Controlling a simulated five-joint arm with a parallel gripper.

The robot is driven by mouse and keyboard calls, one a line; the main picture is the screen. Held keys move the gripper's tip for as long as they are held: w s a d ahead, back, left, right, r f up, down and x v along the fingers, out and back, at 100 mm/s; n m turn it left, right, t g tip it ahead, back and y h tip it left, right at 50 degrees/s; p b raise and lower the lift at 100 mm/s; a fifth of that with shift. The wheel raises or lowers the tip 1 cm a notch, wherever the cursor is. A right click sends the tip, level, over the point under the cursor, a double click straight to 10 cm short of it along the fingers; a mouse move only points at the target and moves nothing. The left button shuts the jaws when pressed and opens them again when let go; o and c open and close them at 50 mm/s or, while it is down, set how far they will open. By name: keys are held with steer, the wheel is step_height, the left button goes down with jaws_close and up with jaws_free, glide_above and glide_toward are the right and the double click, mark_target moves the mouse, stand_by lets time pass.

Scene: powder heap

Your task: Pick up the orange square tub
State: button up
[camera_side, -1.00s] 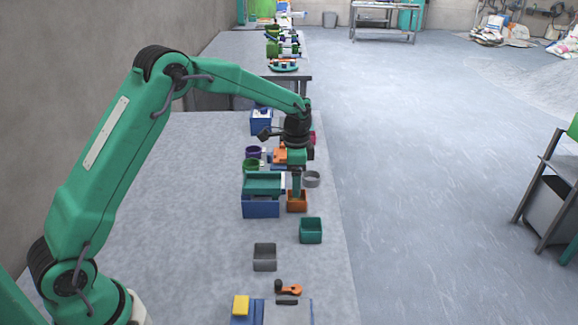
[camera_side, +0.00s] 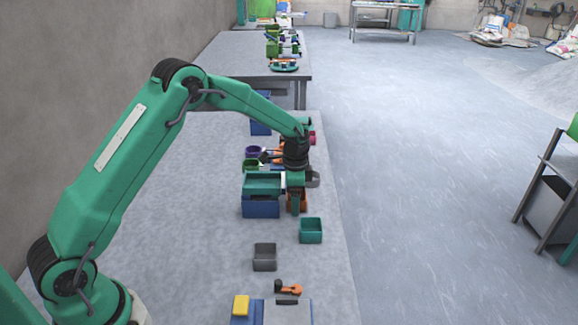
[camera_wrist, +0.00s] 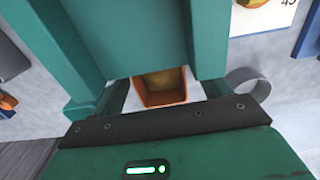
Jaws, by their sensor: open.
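The orange square tub (camera_side: 304,203) stands on the grey bench, mostly hidden behind my gripper (camera_side: 297,206) in the side view. In the wrist view the orange tub (camera_wrist: 163,88) shows its open top, with a yellowish-brown inside, between green parts of my gripper. My gripper is open and points down, with its fingers low at the tub. I cannot tell whether they touch it.
A teal tray (camera_side: 262,184) on a blue box (camera_side: 261,207) stands close on the left. A teal tub (camera_side: 311,230) and a grey tub (camera_side: 264,257) stand nearer the camera. A round grey cup (camera_side: 315,179) is just behind on the right. Bare bench lies on the left.

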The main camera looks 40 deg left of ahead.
stand_by(0.5)
steer(key=c, duration=1.2)
steer(key=shift+r, duration=0.85)
step_height(320, 180, up, 2)
steer(key=shift+r, duration=0.2)
steer(key=s+d+r, duration=0.2)
steer(key=d, duration=0.1)
steer(key=s+d+r, duration=0.1)
steer(key=d+r, duration=0.1)
steer(key=d, duration=0.1)
steer(key=s+d+r, duration=0.2)
steer(key=d, duration=0.2)
steer(key=shift+s+r, duration=0.35)
steer(key=shift+r, duration=0.05)
steer(key=shift+d, duration=0.15)
